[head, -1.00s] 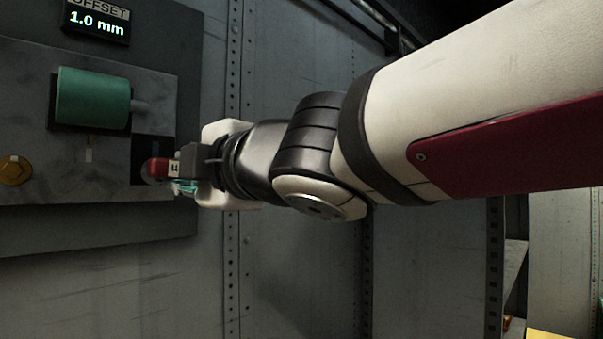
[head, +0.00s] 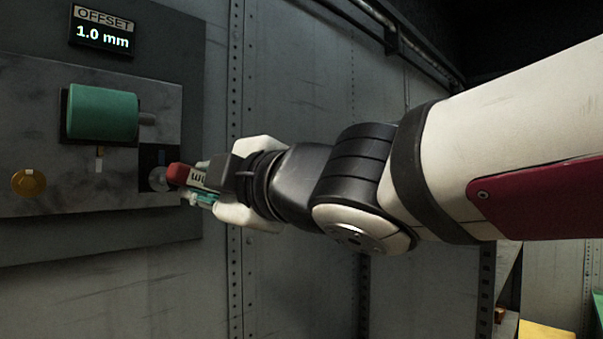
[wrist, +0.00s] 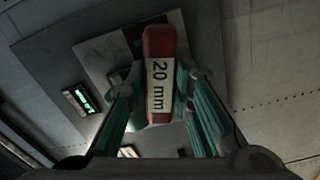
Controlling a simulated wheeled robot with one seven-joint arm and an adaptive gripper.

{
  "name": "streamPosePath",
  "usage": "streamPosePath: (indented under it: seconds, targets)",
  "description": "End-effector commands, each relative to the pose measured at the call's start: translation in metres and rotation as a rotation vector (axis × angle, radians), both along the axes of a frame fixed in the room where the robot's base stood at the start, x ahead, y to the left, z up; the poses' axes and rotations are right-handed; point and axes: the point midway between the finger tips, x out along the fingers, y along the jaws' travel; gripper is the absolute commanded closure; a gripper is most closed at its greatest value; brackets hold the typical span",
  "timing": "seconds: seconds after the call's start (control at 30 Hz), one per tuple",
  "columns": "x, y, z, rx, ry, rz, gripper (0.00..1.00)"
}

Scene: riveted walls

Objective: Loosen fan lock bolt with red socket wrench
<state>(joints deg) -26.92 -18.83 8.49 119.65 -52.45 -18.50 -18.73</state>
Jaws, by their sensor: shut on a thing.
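My gripper (head: 204,186) is shut on a red block-like tool with a white label, the red socket wrench (head: 179,173). In the wrist view the wrench (wrist: 160,42) is between the teal fingers and its label reads "20 mm". Its red end points at the wall panel (head: 60,200). A round grey bolt-like head (head: 158,179) in a dark square patch of the panel is just left of the red end. They look close but apart; the exact gap is hard to tell.
A green cylinder (head: 103,114) sticks out of the panel above left of the wrench. A brass disc (head: 29,182) is at the far left. A display (head: 102,33) reads "OFFSET 1.0 mm". Riveted walls (head: 300,110) stand behind the arm. A yellow surface (head: 546,331) is at lower right.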

Motion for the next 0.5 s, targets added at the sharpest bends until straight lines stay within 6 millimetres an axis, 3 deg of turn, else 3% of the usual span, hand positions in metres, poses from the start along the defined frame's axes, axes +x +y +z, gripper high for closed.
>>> streamPosePath:
  seconds: [0.2, 0.5]
  targets:
    - [-0.0026, 0.0004, 0.0029, 0.151, 0.176, 0.001, 1.0]
    - [-0.0002, 0.0001, 0.0006, 0.182, 0.211, 0.001, 1.0]
